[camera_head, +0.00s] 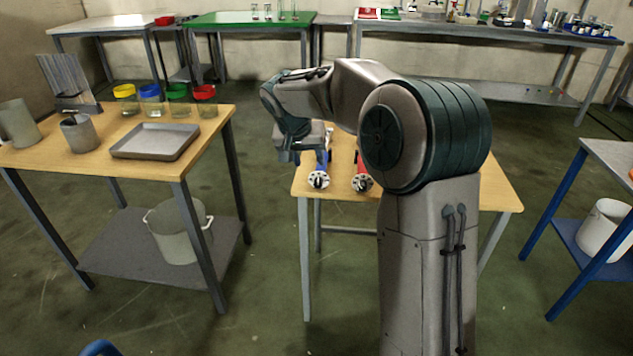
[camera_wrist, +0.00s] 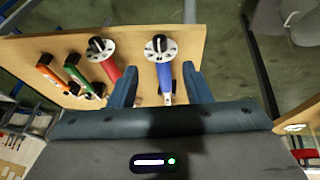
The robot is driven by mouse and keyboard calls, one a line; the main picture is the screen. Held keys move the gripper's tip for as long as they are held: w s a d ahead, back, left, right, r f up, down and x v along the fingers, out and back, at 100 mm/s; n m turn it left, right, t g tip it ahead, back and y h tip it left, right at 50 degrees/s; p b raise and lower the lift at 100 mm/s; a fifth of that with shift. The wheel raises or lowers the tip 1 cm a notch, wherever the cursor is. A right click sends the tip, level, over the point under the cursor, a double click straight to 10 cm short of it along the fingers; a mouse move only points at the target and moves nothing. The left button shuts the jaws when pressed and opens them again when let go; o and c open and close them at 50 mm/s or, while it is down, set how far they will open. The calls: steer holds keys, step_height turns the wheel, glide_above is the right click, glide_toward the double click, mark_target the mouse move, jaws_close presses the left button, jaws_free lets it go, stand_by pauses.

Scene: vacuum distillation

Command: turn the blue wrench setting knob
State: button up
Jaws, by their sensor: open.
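The blue wrench (camera_wrist: 165,78) lies on the small wooden table, between the two fingers of my gripper (camera_wrist: 160,85) in the wrist view. Its setting knob, a pale round dial (camera_wrist: 161,47) with a black handle, lies beyond the fingertips. In the head view the blue wrench (camera_head: 322,164) and its dial (camera_head: 318,180) show near the table's front left edge. My gripper (camera_head: 300,155) is open and empty, above and left of the wrench in that view. I cannot tell its exact height over the table.
A red wrench (camera_wrist: 112,68) with a similar dial (camera_wrist: 100,48) lies beside the blue one. Orange (camera_wrist: 50,72) and green (camera_wrist: 80,75) tools lie farther left in the wrist view. A wooden table with a tray (camera_head: 155,141) and jars stands left, across a floor gap.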

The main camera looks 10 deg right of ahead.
mark_target(317, 181)
steer(key=b+x, duration=0.1)
steer(key=x, duration=0.9)
steer(key=shift+d+f, duration=0.1)
jaws_close()
